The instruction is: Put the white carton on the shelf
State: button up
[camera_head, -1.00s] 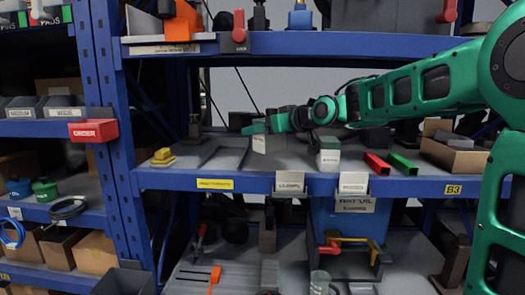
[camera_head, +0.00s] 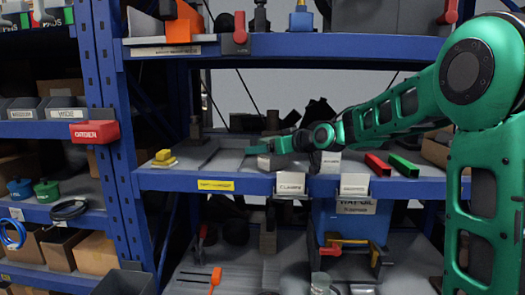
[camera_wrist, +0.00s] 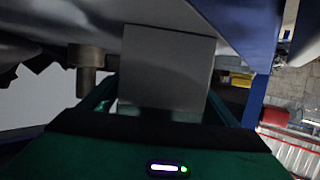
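My gripper (camera_head: 255,148) reaches in over the middle shelf (camera_head: 215,168) from the right. It is shut on a white carton (camera_wrist: 165,65); in the head view the carton (camera_head: 264,162) is small and partly hidden by the gripper. The held carton is upright, low over the shelf's grey board. I cannot tell for sure whether its base touches the board. In the wrist view the carton fills the space between the fingers. A second white carton (camera_head: 330,161) stands on the same shelf to the right.
Red (camera_head: 377,165) and green (camera_head: 403,165) bars lie right of the second carton. A yellow block (camera_head: 163,157) sits at the shelf's left end. Front-edge labels (camera_head: 291,184) stand below. The board left of my gripper is largely clear.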

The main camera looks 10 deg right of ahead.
dwell(0.3)
jog(key=v, duration=1.1)
jog(key=shift+s+d+r, duration=0.1)
jog(key=shift+s+r, duration=0.05)
jog(key=shift+s+d, duration=0.1)
jog(key=shift+s, duration=0.15)
